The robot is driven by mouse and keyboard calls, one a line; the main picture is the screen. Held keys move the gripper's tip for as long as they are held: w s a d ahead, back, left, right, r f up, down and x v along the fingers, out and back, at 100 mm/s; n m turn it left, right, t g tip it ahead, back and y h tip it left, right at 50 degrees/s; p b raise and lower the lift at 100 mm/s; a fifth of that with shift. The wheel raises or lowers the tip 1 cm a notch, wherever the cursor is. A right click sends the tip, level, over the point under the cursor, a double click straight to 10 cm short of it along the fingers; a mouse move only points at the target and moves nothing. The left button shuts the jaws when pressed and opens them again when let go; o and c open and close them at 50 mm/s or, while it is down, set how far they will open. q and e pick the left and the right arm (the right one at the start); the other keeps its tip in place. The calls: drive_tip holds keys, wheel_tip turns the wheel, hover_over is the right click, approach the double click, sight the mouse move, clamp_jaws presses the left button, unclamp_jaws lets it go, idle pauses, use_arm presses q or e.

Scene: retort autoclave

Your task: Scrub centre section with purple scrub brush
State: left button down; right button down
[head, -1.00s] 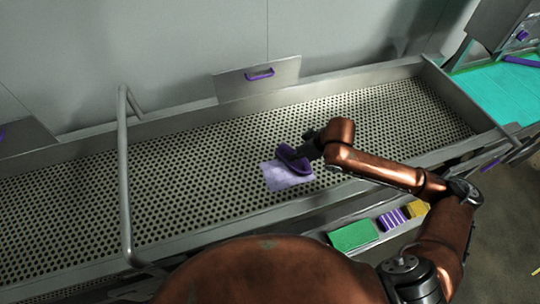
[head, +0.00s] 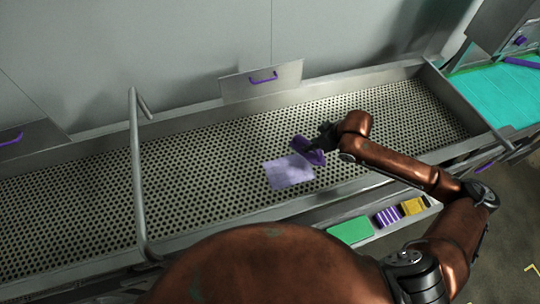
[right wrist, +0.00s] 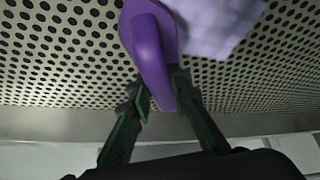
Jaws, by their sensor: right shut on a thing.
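The purple scrub brush (head: 308,151) is held by my right gripper (head: 326,140) over the perforated metal bed (head: 210,165). In the right wrist view the gripper's fingers (right wrist: 160,95) are shut on the handle of the brush (right wrist: 150,48). A pale lilac patch (head: 288,171) lies on the bed just left of and below the brush. It also shows in the right wrist view (right wrist: 215,22), beside the brush. The brush is tilted, and I cannot tell whether it touches the bed. My left gripper is not in view.
A metal rail (head: 134,170) arches across the bed on the left. A plate with a purple handle (head: 263,77) stands at the back edge. Green (head: 350,231), purple striped (head: 388,216) and yellow (head: 413,206) items sit on the front ledge. A turquoise surface (head: 500,90) is at right.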

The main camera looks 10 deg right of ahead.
drive_tip(key=shift+r+p, duration=0.75)
drive_tip(key=shift+r, duration=0.15)
drive_tip(key=shift+r+p, duration=0.8)
drive_tip(key=shift+r, duration=0.25)
